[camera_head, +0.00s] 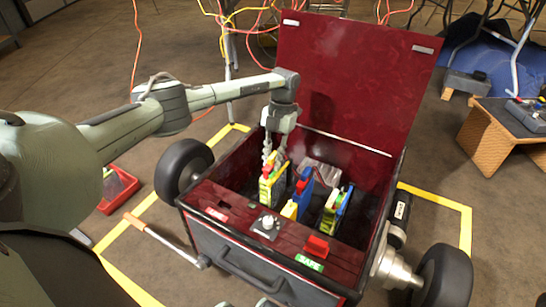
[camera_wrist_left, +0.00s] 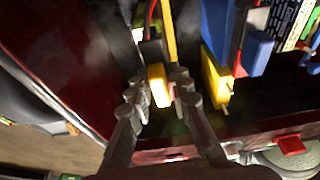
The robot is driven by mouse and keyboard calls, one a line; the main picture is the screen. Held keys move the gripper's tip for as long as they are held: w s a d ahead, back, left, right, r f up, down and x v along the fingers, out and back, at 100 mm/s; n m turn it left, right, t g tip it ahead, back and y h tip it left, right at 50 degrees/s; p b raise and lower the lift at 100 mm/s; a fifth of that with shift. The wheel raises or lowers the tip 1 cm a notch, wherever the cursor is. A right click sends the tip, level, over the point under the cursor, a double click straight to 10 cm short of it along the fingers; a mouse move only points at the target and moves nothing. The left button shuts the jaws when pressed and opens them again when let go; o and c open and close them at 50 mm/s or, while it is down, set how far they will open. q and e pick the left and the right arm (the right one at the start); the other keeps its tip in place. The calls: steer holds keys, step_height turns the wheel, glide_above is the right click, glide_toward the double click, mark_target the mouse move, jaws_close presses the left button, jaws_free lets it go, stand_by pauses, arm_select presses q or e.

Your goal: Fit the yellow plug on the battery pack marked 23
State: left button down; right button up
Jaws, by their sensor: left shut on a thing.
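My left gripper (camera_head: 268,158) reaches down into the open dark red cart box (camera_head: 230,240). In the left wrist view, my left gripper (camera_wrist_left: 160,95) is shut on a small yellow plug (camera_wrist_left: 158,84). A yellow-edged battery pack (camera_head: 271,188) stands just below the gripper in the head view. A blue and yellow pack (camera_head: 299,194) and a green, yellow and blue pack (camera_head: 333,214) stand to its right. I cannot read a 23 on any pack. Whether the plug touches a pack is unclear. A pale grey part at the bottom edge of the head view may be my right gripper.
The raised lid (camera_head: 350,70) closes off the back. The front ledge carries a metal knob (camera_head: 268,224) and a red block (camera_head: 317,246). A wooden stand (camera_head: 500,135) is at right and a red tray (camera_head: 118,190) lies on the floor at left. Cables hang behind.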

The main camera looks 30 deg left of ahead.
arm_select(q)
steer(key=shift+f, duration=0.7)
steer(key=c, duration=1.3)
jaws_free()
steer(key=v, duration=1.2)
steer(key=shift+s, duration=0.1)
